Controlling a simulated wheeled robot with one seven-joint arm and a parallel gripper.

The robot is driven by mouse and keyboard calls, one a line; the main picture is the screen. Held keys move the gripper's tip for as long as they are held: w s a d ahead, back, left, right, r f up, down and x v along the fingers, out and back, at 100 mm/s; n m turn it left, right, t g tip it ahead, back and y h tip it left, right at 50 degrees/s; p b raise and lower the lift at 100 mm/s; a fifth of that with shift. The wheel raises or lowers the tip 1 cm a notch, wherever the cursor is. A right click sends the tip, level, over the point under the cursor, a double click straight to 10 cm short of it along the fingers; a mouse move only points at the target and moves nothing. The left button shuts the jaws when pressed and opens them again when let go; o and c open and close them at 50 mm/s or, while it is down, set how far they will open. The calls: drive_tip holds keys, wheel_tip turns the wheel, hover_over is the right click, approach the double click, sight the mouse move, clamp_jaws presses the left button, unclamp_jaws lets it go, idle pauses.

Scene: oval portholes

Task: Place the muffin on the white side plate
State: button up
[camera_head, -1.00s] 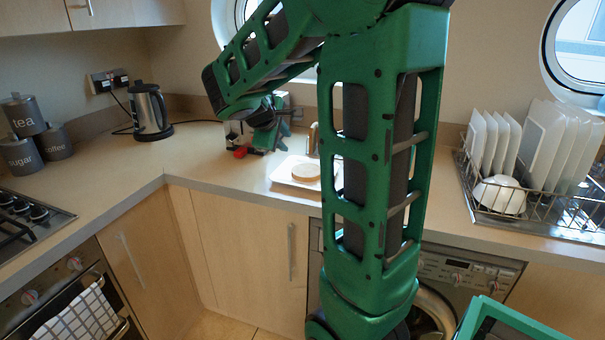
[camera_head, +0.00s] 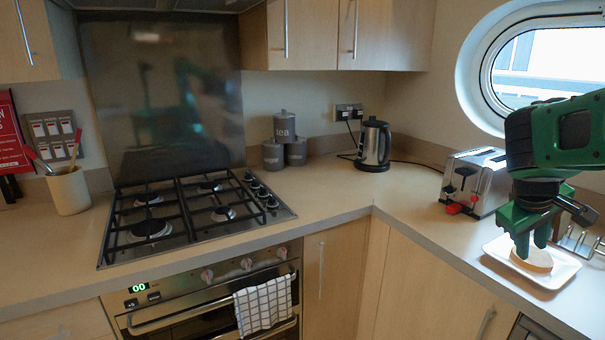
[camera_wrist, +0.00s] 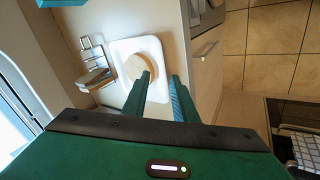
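A round, flat, tan disc (camera_head: 532,260), which looks like the muffin, lies on a white, rounded-square plate (camera_head: 569,272) on the right counter. In the wrist view the disc (camera_wrist: 135,66) lies flat on the plate (camera_wrist: 127,47), partly hidden by one finger. My gripper (camera_head: 532,242) points down right over the disc. In the wrist view my gripper (camera_wrist: 162,76) is open with a gap between its fingers.
A toaster (camera_head: 475,181) with red parts stands left of the plate. A wire rack (camera_wrist: 86,45) holding slices stands close beside the plate. A kettle (camera_head: 373,146), grey canisters (camera_head: 284,126) and a gas hob (camera_head: 190,207) are farther left.

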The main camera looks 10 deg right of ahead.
drive_tip(key=s+a+f+m+g+y, duration=0.1)
drive_tip(key=s+a+f+m+y, duration=0.2)
drive_tip(key=s+a, duration=0.3)
drive_tip(key=s+a+f+m+g+y, duration=0.1)
drive_tip(key=s+a+f+m+y, duration=0.2)
drive_tip(key=s+a, duration=0.4)
drive_tip(key=s+f+m, duration=0.1)
drive_tip(key=s+f, duration=0.1)
drive_tip(key=s, duration=0.2)
drive_tip(key=shift+s+g, duration=0.25)
drive_tip(key=shift+g, duration=0.05)
drive_tip(key=shift+d, duration=0.1)
